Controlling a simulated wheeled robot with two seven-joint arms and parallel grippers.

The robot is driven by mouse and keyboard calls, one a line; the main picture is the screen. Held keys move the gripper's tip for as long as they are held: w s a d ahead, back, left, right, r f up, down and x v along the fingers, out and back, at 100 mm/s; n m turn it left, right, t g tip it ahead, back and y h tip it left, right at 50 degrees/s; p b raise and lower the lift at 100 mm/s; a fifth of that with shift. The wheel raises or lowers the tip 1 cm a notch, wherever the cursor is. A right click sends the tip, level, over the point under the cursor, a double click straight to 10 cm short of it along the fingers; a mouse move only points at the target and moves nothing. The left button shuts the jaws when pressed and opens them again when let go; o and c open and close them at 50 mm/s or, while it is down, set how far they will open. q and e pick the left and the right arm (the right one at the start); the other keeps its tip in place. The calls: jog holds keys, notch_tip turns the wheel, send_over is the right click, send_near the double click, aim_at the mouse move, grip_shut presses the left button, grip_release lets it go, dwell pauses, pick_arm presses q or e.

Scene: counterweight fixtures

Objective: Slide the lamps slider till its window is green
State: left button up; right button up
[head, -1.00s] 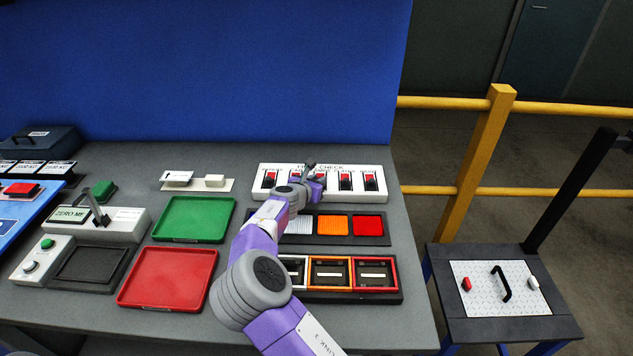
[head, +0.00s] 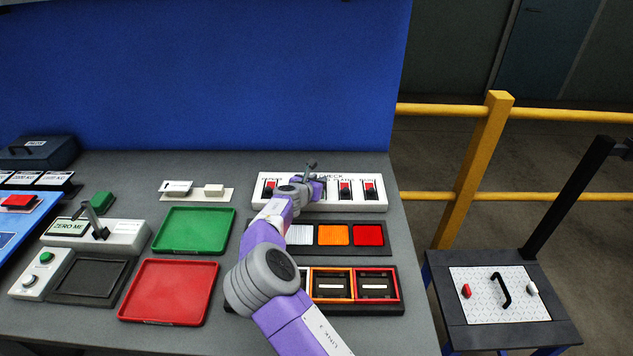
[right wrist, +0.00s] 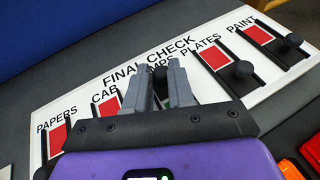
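The white FINAL CHECK panel (head: 381,206) stands at the back of the bench with a row of sliders. In the right wrist view the panel (right wrist: 88,84) shows labels PAPERS, CAB, PLATES and PAINT; the lamps label is partly covered. My right gripper (right wrist: 160,76) is over the lamps slider, its fingers closed around a dark knob (right wrist: 160,88) near the label end of the slot. In the head view my right gripper (head: 312,178) reaches the panel's middle. My left gripper is not in view.
The neighbouring plates slider (right wrist: 243,70) has its black knob low and a red window. The paint window (right wrist: 256,33) is also red. Green (head: 194,230) and red (head: 168,292) trays lie left of my arm. The blue wall (head: 200,75) rises behind the panel.

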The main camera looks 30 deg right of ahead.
jog(key=o, duration=0.3)
jog(key=shift+w, duration=0.1)
jog(key=shift+o, duration=0.2)
jog(key=v, duration=0.7)
jog(key=shift+a+r+p, duration=0.2)
jog(key=shift+a+p, duration=0.05)
jog(key=shift+p, duration=0.15)
